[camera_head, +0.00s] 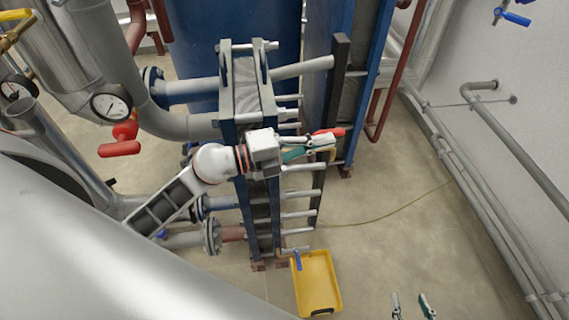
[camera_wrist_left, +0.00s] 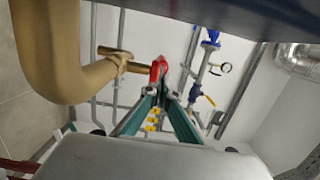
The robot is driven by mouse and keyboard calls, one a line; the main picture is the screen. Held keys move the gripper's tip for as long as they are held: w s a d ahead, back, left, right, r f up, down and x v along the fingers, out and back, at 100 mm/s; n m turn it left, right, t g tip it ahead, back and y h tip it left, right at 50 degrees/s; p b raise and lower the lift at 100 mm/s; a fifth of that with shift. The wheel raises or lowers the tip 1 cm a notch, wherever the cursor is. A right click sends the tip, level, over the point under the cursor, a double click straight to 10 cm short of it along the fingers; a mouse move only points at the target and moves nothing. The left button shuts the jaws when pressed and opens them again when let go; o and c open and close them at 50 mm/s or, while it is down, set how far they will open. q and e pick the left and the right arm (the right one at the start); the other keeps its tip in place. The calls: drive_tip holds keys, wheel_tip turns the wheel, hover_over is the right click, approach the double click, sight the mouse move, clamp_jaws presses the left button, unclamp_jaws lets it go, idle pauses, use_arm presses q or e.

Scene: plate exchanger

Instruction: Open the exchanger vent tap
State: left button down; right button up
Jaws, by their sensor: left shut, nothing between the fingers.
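The vent tap's red handle (camera_head: 329,132) shows beside my left gripper (camera_head: 322,146), at the right of the blue-framed plate exchanger (camera_head: 227,125). In the left wrist view the red handle (camera_wrist_left: 158,67) sits at the end of a brass body (camera_wrist_left: 114,56), which joins a thick tan pipe (camera_wrist_left: 50,60). My left gripper (camera_wrist_left: 163,92) is shut and empty, its fingertips close to the red handle. I cannot tell whether they touch it. My right gripper (camera_head: 411,300) is open and empty over the floor at the bottom of the head view.
A yellow tray (camera_head: 330,285) lies on the floor below a blue-handled tap (camera_head: 298,260). A red-handled valve (camera_head: 120,149) and a gauge (camera_head: 111,103) are at left. Grey pipes (camera_head: 525,185) run along the right wall. The floor at right is mostly clear.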

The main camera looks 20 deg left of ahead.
use_arm(q)
drive_tip(key=s+d+p, duration=0.1)
drive_tip(key=s+d, duration=0.2)
drive_tip(key=s, duration=0.2)
drive_tip(key=b+v, duration=0.2)
drive_tip(key=v, duration=0.8)
drive_tip(key=shift+w+a+b, duration=0.25)
drive_tip(key=shift+w+b, duration=0.1)
drive_tip(key=shift+w, duration=0.05)
use_arm(e)
drive_tip(key=shift+s+d+f, duration=0.15)
drive_tip(key=shift+d+f, duration=0.05)
drive_tip(key=shift+f, duration=0.5)
drive_tip(key=shift+s+d+f, duration=0.15)
drive_tip(key=shift+f, duration=0.5)
